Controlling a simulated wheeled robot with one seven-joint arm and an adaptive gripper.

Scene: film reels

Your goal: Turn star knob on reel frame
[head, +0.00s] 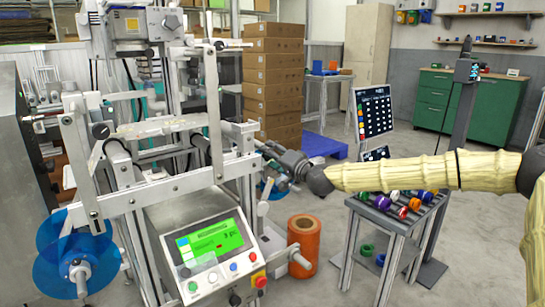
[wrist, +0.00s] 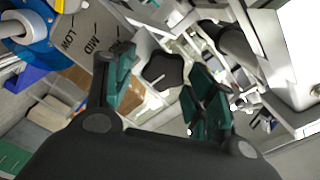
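The star knob (wrist: 163,70) is dark and lobed. In the wrist view it sits between and beyond my fingertips, beside a grey plate (wrist: 92,35) marked LOW and MID. My gripper (wrist: 161,76) is open, with a green-padded finger on each side of the knob; I see a gap on both sides and cannot tell how deep the knob lies between them. In the head view my gripper (head: 268,150) reaches the right side of the grey reel frame (head: 183,126), and the knob there is hidden or too small to make out.
The frame's control panel with a green screen (head: 212,250) is below left of my gripper. An orange roll (head: 303,245) stands on the floor. A small table (head: 395,217) with coloured rolls is under my arm. Stacked boxes (head: 273,80) stand behind. Blue reels (head: 75,250) hang at lower left.

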